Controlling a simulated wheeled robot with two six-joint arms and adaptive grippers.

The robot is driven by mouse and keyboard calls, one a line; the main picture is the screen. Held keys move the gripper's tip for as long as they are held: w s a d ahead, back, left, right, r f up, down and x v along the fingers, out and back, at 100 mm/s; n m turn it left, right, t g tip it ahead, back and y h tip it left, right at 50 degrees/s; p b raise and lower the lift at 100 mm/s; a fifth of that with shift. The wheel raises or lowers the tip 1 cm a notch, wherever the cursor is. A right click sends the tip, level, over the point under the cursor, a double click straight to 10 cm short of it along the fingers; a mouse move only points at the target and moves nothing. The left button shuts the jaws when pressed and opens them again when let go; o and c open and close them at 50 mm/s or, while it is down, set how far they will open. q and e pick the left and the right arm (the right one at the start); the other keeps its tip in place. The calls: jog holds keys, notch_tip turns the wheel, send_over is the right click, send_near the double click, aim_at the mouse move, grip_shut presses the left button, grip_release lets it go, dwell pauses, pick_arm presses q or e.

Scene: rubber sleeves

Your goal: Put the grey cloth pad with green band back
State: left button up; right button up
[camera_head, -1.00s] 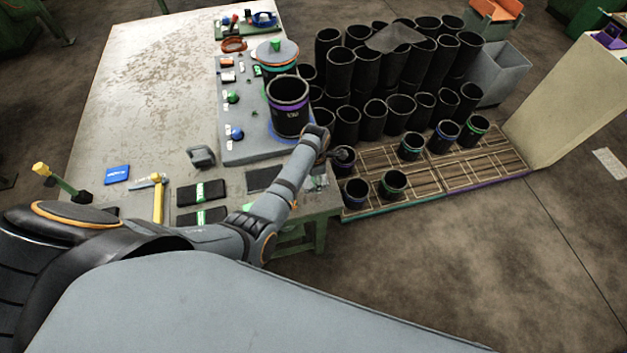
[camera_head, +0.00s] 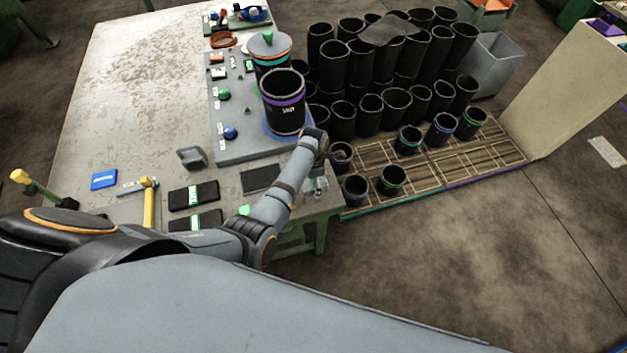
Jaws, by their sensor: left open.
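Two dark pads with green bands lie side by side on the table near its front: an upper one (camera_head: 194,195) and a lower one (camera_head: 196,220), partly hidden by my left arm. I cannot tell which is the grey cloth pad. A plain dark rectangle (camera_head: 260,178) lies to their right. My left arm reaches past them, beyond the table's right edge. My left gripper (camera_head: 341,155) is open there, small in view, by a black sleeve at the near left of the rack. I see no pad in it. My right gripper is out of view.
Black sleeves stand crowded behind the wooden rack (camera_head: 470,160), with a grey cloth (camera_head: 388,29) over some. A hammer (camera_head: 149,203), a blue box (camera_head: 104,179) and a large purple-banded sleeve (camera_head: 284,102) are on the table (camera_head: 120,100).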

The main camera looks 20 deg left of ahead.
pick_arm(q)
jog(key=shift+d+r, duration=0.1)
jog(key=shift+r, duration=0.2)
notch_tip(320, 180, up, 7)
jog(key=p, duration=0.7)
jog(key=shift+p, duration=0.35)
jog(key=shift+r, duration=2.4)
